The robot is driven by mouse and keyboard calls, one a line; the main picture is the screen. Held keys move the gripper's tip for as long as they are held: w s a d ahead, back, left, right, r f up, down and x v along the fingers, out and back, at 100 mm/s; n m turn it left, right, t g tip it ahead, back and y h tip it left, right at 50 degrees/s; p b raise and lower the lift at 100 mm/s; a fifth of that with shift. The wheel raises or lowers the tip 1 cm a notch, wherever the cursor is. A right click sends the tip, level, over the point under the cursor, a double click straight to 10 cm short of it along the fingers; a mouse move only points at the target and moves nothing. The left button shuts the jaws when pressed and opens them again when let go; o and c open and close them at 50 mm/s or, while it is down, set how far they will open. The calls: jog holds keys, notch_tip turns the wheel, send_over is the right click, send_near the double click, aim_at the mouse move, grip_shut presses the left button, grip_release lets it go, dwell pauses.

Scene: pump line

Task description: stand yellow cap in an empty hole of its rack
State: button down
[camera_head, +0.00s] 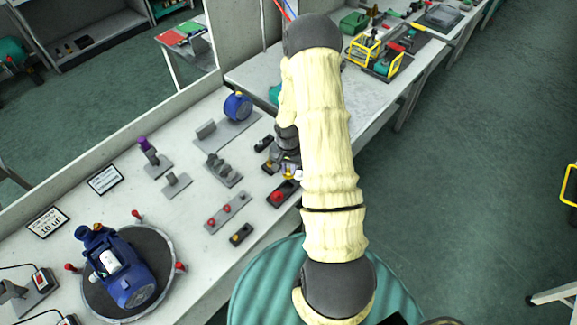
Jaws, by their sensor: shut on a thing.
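My gripper (276,165) is over the bench, left of my cream-sleeved forearm, and partly hidden by it. It is shut on the yellow cap (267,167), a small yellow spot at the fingers. The cap's exact pose is too small to tell. A small dark rack (247,231) lies on the bench, lower left of my gripper, apart from it. A yellow-orange piece stands at the rack's left end. Its right part looks bare, but the holes are too small to make out.
A grey rack with red caps (227,212) lies left of the dark rack. A dark block with a red knob (282,194) sits just below my gripper. Grey fixtures (222,170) stand to the left. A blue pump (121,270) rests on a round turntable at lower left.

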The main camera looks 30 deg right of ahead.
dwell(0.3)
jog(key=shift+f+b, duration=2.1)
jog(key=shift+f, duration=0.85)
jog(key=shift+f+b, duration=0.8)
jog(key=shift+f, duration=0.1)
jog(key=c, duration=1.3)
grip_release()
jog(key=shift+r, duration=0.15)
jog(key=shift+r+p, duration=2.2)
jog(key=shift+r, duration=0.7)
